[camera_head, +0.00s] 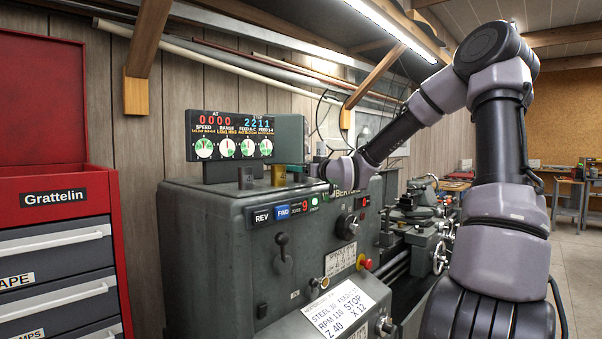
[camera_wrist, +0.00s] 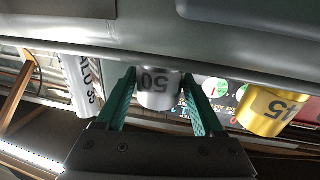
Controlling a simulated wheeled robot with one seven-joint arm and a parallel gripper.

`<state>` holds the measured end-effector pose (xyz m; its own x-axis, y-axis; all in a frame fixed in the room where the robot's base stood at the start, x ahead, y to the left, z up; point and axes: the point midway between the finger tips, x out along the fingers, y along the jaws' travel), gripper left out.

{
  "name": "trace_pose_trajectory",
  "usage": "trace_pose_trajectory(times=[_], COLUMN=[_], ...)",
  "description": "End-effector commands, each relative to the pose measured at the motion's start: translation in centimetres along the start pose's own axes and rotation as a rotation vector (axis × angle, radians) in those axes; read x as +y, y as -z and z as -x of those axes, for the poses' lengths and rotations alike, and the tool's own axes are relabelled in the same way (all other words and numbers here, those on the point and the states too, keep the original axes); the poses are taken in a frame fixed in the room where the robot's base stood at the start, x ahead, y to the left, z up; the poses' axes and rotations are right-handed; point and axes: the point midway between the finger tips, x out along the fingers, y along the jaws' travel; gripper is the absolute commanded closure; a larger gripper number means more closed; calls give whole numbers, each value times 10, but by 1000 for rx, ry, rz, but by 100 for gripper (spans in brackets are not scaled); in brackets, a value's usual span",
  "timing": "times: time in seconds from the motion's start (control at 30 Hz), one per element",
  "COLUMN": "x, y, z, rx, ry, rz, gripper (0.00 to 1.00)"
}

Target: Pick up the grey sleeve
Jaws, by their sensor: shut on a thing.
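The grey sleeve (camera_wrist: 158,92), a short grey cylinder marked "50", is between the two green fingers of my gripper (camera_wrist: 159,77) in the wrist view. The fingers are shut on its sides. The wrist view is upside down, with the grey top of the machine along the upper edge. The sleeve's end is close to that top; I cannot tell whether it touches. In the head view my gripper (camera_head: 315,170) is at the top of the lathe's headstock, and the sleeve is hard to make out there.
A gold cylinder (camera_wrist: 268,110) stands beside the sleeve, and a taller pale cylinder (camera_wrist: 82,85) is on the other side. The display box with dials (camera_head: 230,137) stands on the headstock (camera_head: 215,225). A red tool cabinet (camera_head: 55,220) is at the left.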

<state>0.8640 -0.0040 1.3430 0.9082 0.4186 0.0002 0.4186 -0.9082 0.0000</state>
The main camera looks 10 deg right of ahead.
Motion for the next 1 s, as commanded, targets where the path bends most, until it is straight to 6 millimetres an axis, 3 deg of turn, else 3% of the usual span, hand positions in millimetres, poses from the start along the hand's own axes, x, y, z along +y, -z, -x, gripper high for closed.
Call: trace_pose_trajectory(times=[0.17, 0.33, 0.8, 1.0], x=[0, 0, 2, 1], y=[5, 23, 142, 171], z=[0, 0, 0, 0], rx=[2, 3, 4, 2], ry=[0, -1, -3, -1], rz=[1, 4, 2, 0], gripper=[100, 100, 100, 100])
